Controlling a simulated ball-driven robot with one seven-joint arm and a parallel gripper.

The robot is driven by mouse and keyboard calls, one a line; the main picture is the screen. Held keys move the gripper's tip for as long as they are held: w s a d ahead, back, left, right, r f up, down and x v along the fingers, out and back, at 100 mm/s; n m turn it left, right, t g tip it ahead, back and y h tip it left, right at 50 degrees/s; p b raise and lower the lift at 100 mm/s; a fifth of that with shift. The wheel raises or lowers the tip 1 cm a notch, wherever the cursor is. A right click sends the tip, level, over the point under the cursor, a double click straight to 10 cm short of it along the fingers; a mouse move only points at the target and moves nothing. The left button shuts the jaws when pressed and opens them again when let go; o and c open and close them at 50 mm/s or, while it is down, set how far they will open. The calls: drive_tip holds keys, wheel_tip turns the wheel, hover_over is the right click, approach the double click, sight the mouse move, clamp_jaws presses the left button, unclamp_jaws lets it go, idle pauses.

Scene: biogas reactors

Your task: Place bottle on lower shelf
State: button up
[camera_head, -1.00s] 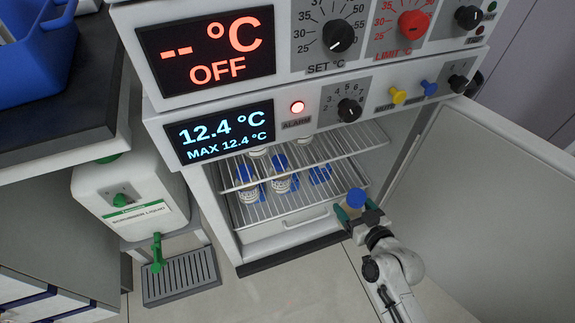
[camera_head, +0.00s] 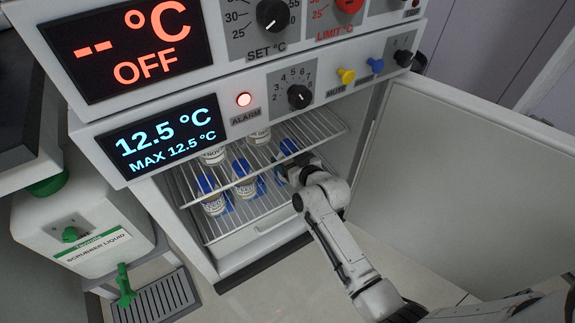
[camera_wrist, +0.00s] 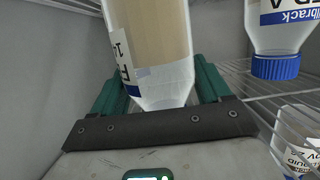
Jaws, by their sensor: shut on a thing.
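My gripper (camera_head: 290,170) reaches into the open fridge. Its green fingers (camera_wrist: 163,92) are shut on a bottle (camera_wrist: 150,45) with tan contents and a white label. In the head view my gripper hides most of this bottle; a blue cap just beyond the gripper seems to be its cap. The lower shelf (camera_head: 240,220) is a wire rack below the gripper. Two blue-capped bottles, one at the front left (camera_head: 213,203) and one behind it (camera_head: 245,187), stand on it. I cannot tell whether the held bottle touches the shelf.
The open door (camera_head: 460,190) stands to the right. A scrubber liquid canister (camera_head: 80,225) stands left outside. A blue-capped bottle (camera_wrist: 275,65) shows in the wrist view.

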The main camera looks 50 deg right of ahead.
drive_tip(key=shift+w+d, duration=0.1)
drive_tip(key=shift+w, duration=0.3)
drive_tip(key=shift+f+b, duration=1.2)
drive_tip(key=shift+f, duration=0.45)
drive_tip(key=shift+f, duration=0.1)
drive_tip(key=o, duration=1.5)
drive_tip(key=shift+s+f, duration=0.1)
drive_tip(key=shift+f, duration=0.05)
drive_tip(key=shift+c, duration=0.2)
